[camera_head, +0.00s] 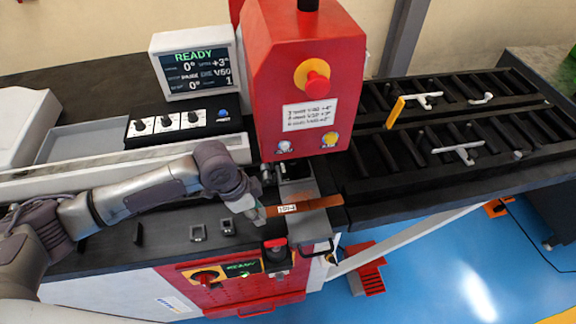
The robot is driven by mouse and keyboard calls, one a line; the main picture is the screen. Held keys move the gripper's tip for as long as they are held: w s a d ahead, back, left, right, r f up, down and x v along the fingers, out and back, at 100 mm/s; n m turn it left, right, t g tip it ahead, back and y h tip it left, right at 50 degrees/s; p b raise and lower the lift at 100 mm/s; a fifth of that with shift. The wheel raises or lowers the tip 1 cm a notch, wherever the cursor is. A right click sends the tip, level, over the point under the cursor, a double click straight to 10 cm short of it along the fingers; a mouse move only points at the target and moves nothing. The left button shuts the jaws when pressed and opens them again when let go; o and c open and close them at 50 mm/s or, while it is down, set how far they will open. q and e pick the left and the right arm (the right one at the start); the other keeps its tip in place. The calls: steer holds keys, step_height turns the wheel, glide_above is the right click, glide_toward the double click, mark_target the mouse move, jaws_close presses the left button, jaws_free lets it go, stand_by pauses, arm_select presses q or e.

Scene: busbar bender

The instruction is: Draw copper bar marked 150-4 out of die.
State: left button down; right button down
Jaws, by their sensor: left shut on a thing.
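The copper bar (318,204) lies roughly level in front of the red bending head, with a white label near its left end; the label's text is too small to read surely. My left gripper (257,212) is shut on the bar's left end. The bar's right end reaches past the dark block below the head. The die (293,183) is partly hidden under the head and behind the bar; I cannot tell whether the bar is still between its parts. My right gripper is out of view.
The red bending head (305,85) stands just behind the bar. A READY display (193,62) is at the back left. A black roller table (450,130) with white handles and a yellow stop extends right. A red-topped knob (275,245) and black handle (318,248) sit in front.

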arm_select(q)
steer(key=shift+s+d+r, duration=0.1)
steer(key=shift+s+d, duration=0.05)
steer(key=shift+s, duration=0.35)
steer(key=shift+r, duration=2.5)
